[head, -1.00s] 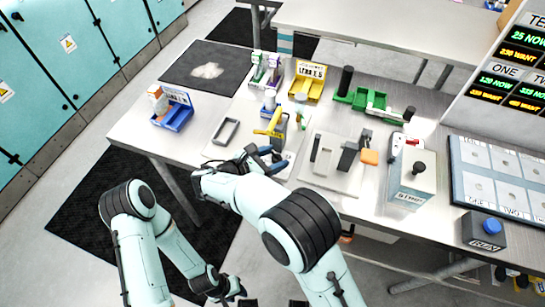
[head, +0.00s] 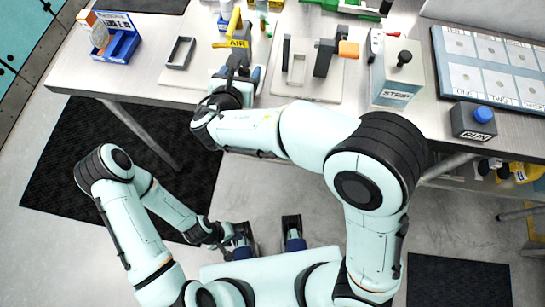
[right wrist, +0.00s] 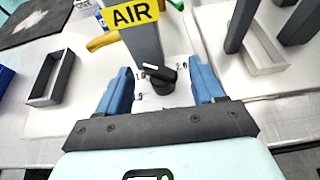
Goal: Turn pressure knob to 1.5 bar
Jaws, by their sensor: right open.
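The pressure knob (right wrist: 158,75) is black with a white mark and sits at the foot of a grey post with a yellow AIR sign (right wrist: 131,13). Printed scale figures surround it; 2.0 is readable on the right, others on the left are partly hidden. The white mark points to the left, slightly up. My right gripper (right wrist: 163,88) is open, with one blue finger on each side of the knob and gaps between. In the head view, my right gripper (head: 239,76) is just in front of the AIR post (head: 238,42). My left gripper (head: 228,235) hangs low over the floor, away from the table.
A grey open frame (head: 180,53) lies left of the AIR post. A blue bin (head: 117,45) stands farther left. To the right are a pale board (head: 300,85) with upright blocks, a STRIP box (head: 396,75) and a RUN button box (head: 474,120).

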